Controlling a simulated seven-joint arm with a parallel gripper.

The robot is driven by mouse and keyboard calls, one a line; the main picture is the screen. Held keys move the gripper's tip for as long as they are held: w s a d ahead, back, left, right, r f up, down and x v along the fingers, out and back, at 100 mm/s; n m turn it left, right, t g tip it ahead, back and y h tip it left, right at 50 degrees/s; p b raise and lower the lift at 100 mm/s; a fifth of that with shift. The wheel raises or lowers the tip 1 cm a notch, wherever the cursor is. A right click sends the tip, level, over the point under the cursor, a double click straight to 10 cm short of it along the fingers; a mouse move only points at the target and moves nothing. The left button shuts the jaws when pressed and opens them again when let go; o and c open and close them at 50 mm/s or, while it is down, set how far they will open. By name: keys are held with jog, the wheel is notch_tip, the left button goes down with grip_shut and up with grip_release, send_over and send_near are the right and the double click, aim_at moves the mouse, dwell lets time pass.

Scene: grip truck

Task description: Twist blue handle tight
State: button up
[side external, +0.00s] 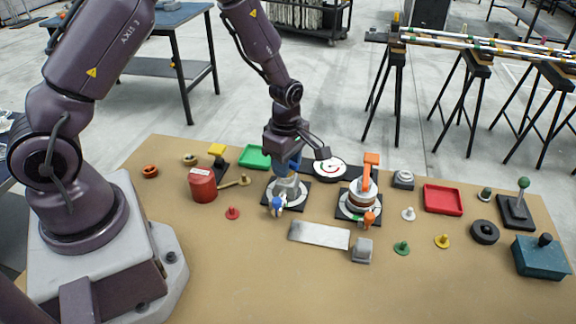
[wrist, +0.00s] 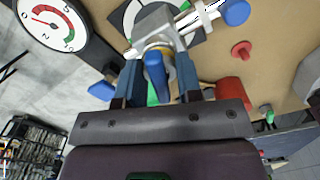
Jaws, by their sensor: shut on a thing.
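The blue handle (wrist: 155,77) sits on top of a grey valve (side external: 288,187) on a white-and-black base. My gripper (side external: 287,165) points down over this valve in the side view and hides most of the handle. In the wrist view my gripper (wrist: 158,70) has a finger on each side of the blue handle and is shut on it. A blue knob (wrist: 235,12) sits on the valve's side pipe; it also shows in the side view (side external: 277,203).
A dial gauge (side external: 330,168) stands close to the right of my gripper. A second valve with an orange handle (side external: 371,163) is further right. A red can (side external: 202,185) is to the left. A metal plate (side external: 318,235) lies in front, with bare table nearer the camera.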

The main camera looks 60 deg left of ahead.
jog(key=m, duration=1.2)
jog(key=shift+m, duration=0.3)
jog(key=m, duration=0.3)
jog(key=o, duration=0.6)
jog(key=shift+c, duration=0.2)
jog(key=shift+r, duration=0.1)
jog(key=shift+r, duration=3.65)
jog(key=shift+m, duration=0.3)
